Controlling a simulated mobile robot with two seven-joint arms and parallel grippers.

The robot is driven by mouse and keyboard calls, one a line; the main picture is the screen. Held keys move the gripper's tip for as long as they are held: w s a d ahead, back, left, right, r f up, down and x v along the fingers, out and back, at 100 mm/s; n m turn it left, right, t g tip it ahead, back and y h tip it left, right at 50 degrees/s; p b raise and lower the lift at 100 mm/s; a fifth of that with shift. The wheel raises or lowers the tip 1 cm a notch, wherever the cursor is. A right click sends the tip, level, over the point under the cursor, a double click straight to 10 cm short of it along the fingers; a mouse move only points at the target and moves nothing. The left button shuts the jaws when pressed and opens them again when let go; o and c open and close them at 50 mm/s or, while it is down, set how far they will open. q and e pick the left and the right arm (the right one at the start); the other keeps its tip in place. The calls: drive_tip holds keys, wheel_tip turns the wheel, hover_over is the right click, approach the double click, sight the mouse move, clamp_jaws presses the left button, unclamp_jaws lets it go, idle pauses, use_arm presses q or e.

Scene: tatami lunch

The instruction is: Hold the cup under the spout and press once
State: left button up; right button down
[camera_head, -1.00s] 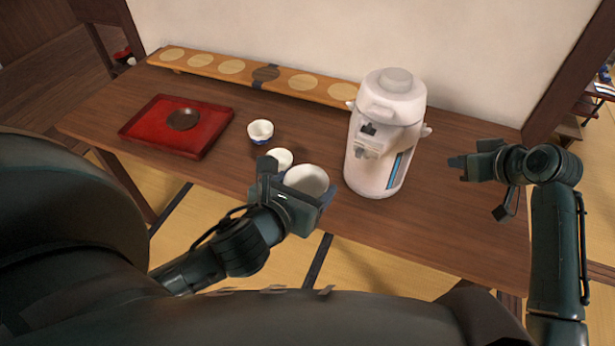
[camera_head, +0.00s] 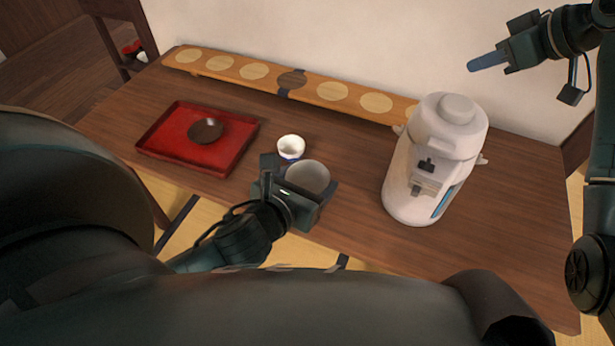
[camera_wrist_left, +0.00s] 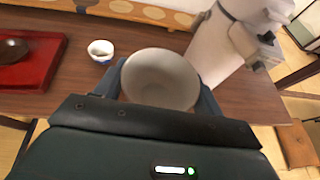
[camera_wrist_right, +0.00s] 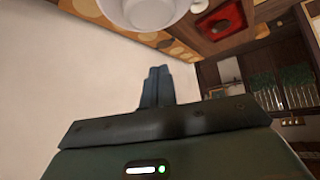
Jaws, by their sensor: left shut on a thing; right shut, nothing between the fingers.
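A white cup (camera_head: 308,177) is held in my left gripper (camera_head: 299,181), low at the table's front edge. In the left wrist view the cup (camera_wrist_left: 160,78) sits between both fingers, its open top showing. The white hot-water dispenser (camera_head: 428,165) stands upright to the right of the cup, clearly apart from it. Its spout (camera_head: 424,188) is on the front and its round top button (camera_head: 457,108) is on the lid. My right gripper (camera_head: 487,61) is shut and empty, above and right of the dispenser. The lid (camera_wrist_right: 143,10) shows at the right wrist view's top edge.
A small white cup with a blue base (camera_head: 291,147) stands behind the held cup. A red tray (camera_head: 165,145) with a dark round saucer (camera_head: 206,130) lies at left. A long wooden board with discs (camera_head: 222,68) runs along the wall. The table's right part (camera_head: 510,240) is clear.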

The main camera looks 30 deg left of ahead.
use_arm(q)
drive_tip(key=shift+w+a, duration=0.1)
drive_tip(key=shift+a, duration=0.15)
use_arm(e)
drive_tip(key=shift+w+a, duration=0.1)
drive_tip(key=shift+a, duration=0.2)
drive_tip(key=shift+d+f, duration=0.1)
drive_tip(key=shift+f, duration=2.55)
use_arm(q)
drive_tip(key=s+d+f+m+g+h, duration=0.1)
drive_tip(key=d+f+m+h, duration=0.25)
drive_tip(key=d, duration=0.65)
drive_tip(key=s+d+f+m+g+h, duration=0.1)
drive_tip(key=s+d+f+m+h, duration=0.3)
drive_tip(key=d, duration=0.6)
drive_tip(key=w+f+n, duration=0.1)
drive_tip(key=w, duration=1.3)
drive_tip(key=shift+a+n+y, duration=0.2)
drive_tip(key=shift+n+y, duration=0.15)
drive_tip(key=shift+y, duration=0.1)
drive_tip(key=shift+w, duration=0.1)
use_arm(e)
drive_tip(key=shift+f, duration=0.1)
